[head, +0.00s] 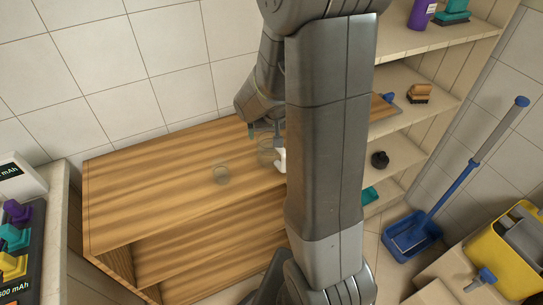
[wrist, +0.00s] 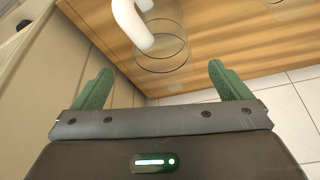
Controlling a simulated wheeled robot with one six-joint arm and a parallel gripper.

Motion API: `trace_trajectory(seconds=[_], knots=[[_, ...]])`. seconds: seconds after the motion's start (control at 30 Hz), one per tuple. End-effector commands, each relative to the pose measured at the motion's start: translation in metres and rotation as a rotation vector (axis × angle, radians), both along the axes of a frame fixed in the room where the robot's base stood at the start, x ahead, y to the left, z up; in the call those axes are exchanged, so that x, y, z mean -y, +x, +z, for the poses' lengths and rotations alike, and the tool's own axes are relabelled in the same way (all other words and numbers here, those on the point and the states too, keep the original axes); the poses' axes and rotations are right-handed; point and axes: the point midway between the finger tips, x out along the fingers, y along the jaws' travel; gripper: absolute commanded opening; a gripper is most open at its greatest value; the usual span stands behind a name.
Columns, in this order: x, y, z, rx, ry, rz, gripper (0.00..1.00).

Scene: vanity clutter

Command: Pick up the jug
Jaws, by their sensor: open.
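The jug is clear glass with a white handle. In the wrist view the jug (wrist: 165,50) stands at the top centre on the wooden top, its white handle towards the left. In the head view the jug (head: 266,150) shows partly, with its handle beside my arm, which hides some of it. My gripper (wrist: 157,85) is open, with its two green fingers apart and nothing between them. The jug lies just beyond the fingertips in the wrist view. In the head view my gripper (head: 264,130) is close to the jug.
A clear glass (head: 222,174) stands on the wooden cabinet top (head: 150,180), left of the jug. A tiled wall rises behind. Shelves (head: 430,85) with small items stand to the right. The left part of the wooden top is clear.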

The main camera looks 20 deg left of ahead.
Motion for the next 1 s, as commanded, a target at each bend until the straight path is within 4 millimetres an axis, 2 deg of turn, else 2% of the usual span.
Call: trace_trajectory(seconds=[0.17, 0.5, 0.83, 1.0], knots=[[-0.004, 0.005, -0.010, -0.002, -0.002, 0.000, 0.97], [-0.014, 0.019, -0.043, -0.001, -0.001, 0.000, 0.97], [-0.015, 0.021, -0.046, 0.000, 0.000, 0.000, 0.97], [-0.015, 0.020, -0.046, 0.000, 0.000, 0.000, 0.64]])
